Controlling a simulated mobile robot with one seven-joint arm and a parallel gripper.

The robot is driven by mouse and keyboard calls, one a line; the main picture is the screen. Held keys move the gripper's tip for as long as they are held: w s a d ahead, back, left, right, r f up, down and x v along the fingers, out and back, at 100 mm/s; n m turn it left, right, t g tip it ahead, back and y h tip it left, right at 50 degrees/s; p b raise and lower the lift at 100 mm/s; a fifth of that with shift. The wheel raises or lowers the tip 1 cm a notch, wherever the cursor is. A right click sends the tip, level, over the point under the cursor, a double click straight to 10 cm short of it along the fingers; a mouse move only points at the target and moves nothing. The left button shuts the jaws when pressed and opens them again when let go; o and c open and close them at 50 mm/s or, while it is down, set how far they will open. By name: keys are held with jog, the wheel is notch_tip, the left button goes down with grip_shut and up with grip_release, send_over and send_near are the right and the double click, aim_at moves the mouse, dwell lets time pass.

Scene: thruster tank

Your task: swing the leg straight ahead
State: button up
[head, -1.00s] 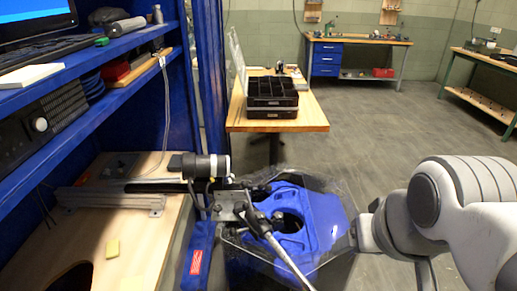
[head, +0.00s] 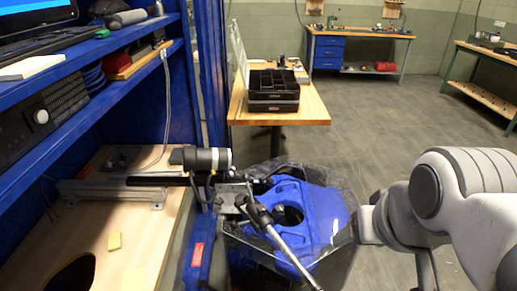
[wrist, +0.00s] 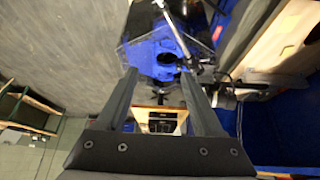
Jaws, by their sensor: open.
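The leg appears to be the slim silver rod (head: 286,255) that slants from a clamp down to the right across the tank. It also shows at the top of the wrist view (wrist: 176,28). The clear-walled tank (head: 342,262) holds a blue part (head: 318,205) with a round dark opening. A black and white cylinder (head: 207,158) sits on the arm of the mount beside it. My gripper (wrist: 159,74) is open and empty, its two fingers apart with the tank beyond them. In the head view my arm is right of the tank, and the fingers cannot be made out there.
A blue shelf rack (head: 130,75) and a wooden bench top (head: 140,222) close off the left. A wooden table (head: 312,112) with a black organiser (head: 273,105) stands behind the tank. The grey floor (head: 405,115) is clear at the back right.

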jog(key=shift+c, duration=0.3)
jog(key=m+g+y+b, duration=0.2)
jog(key=m+g+b, duration=0.25)
jog(key=b, duration=0.35)
send_over(235, 222)
jog(key=s+d, duration=0.1)
jog(key=d, duration=0.2)
notch_tip(235, 222, down, 15)
jog(key=a+f+b, duration=0.1)
jog(key=f, duration=0.4)
jog(key=a+f, duration=0.1)
jog(key=f, duration=0.5)
jog(key=w+a+f+b, duration=0.1)
jog(key=f, duration=0.4)
jog(key=shift+f+b, duration=0.2)
jog(key=shift+b, duration=0.15)
jog(key=shift+c, duration=0.3)
grip_shut()
